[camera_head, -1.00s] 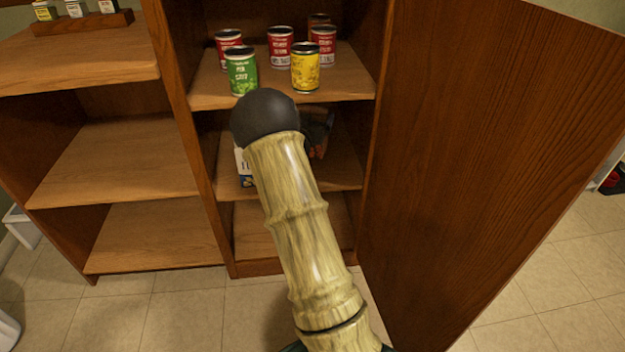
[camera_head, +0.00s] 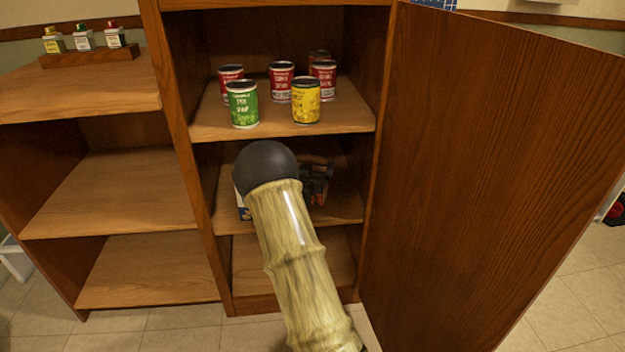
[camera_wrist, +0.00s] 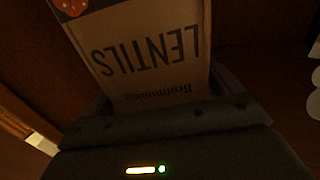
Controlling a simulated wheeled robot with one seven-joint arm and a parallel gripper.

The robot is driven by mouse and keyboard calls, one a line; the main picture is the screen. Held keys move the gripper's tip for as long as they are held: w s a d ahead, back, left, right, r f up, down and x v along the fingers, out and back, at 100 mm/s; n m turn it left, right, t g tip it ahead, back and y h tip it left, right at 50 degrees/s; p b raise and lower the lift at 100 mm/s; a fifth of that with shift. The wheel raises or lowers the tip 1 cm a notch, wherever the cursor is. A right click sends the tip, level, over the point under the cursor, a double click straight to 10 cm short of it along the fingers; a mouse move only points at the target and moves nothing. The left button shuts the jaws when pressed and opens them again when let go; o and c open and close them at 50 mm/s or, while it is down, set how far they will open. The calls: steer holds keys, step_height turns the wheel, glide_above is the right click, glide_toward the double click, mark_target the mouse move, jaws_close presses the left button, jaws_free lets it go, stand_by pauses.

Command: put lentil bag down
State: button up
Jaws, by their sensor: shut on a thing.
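The lentil bag (camera_wrist: 150,50) fills the upper middle of the wrist view. It is brown with dark lettering that reads "LENTILS" upside down and a red patch at its top left. My gripper (camera_wrist: 163,97) is shut on the bag's near end, with dark fingers at both sides. In the head view my arm reaches toward the cabinet's middle compartment and hides the bag. A dark shape (camera_head: 317,180) shows there right of the arm; I cannot tell what it is. The bag's contact with the shelf (camera_head: 342,208) cannot be made out.
Several cans, among them a green can (camera_head: 242,104) and a yellow can (camera_head: 306,102), stand on the shelf above. A pale item (camera_head: 242,208) is partly hidden left of my arm. The open door (camera_head: 480,170) stands at right. The lower compartment (camera_head: 335,265) looks empty.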

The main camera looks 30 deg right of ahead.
step_height(320, 180, down, 4)
steer(key=shift+f+b, duration=0.1)
steer(key=shift+b, duration=0.65)
steer(key=shift+f, duration=0.15)
steer(key=o, duration=1.1)
steer(key=shift+c, duration=0.2)
steer(key=shift+s+a, duration=0.1)
steer(key=shift+a, duration=0.05)
steer(key=p+v, duration=0.3)
steer(key=v, duration=0.8)
steer(key=shift+s+a, duration=0.25)
steer(key=shift+s, duration=0.05)
